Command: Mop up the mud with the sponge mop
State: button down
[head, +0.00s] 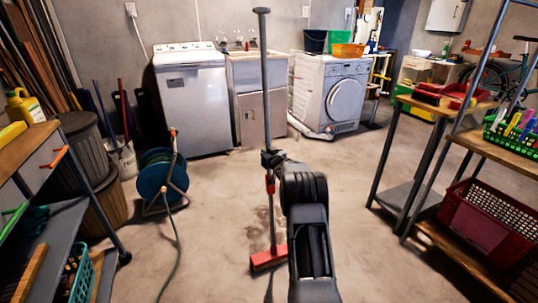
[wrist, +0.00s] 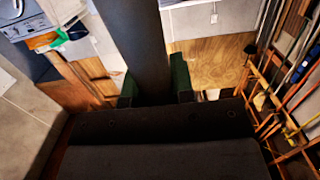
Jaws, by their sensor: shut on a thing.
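The sponge mop (head: 264,85) stands nearly upright, with a long grey pole, a red lower part and a red head (head: 268,258) at floor level. My gripper (head: 270,158) is shut around the pole at about mid-height. In the wrist view, the dark pole (wrist: 138,40) runs between the two green-padded fingers of my gripper (wrist: 155,88). Brownish mud marks (head: 262,214) show on the concrete around the lower pole, just behind the mop head. My arm hides part of the floor to the right of them.
A hose reel (head: 162,178) with a green hose (head: 176,250) stands to the left. Shelving with a red crate (head: 484,218) is at the right. A washer (head: 192,98) and a dryer (head: 332,92) stand at the back. The middle floor is mostly clear.

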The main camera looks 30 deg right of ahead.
jog(key=w+d+p, duration=0.1)
jog(key=w+p, duration=0.4)
jog(key=w, duration=0.3)
jog(key=shift+w+p, duration=0.3)
jog(key=shift+p, duration=0.05)
dwell(0.3)
jog(key=shift+s+r+p, duration=0.3)
jog(key=shift+r+p, duration=0.55)
jog(key=shift+p, duration=0.35)
jog(key=shift+s+r+p, duration=0.35)
jog(key=shift+r+p, duration=0.55)
jog(key=shift+p, duration=0.3)
jog(key=shift+s+r+p, duration=0.3)
jog(key=shift+r+p, duration=0.55)
jog(key=shift+p, duration=0.35)
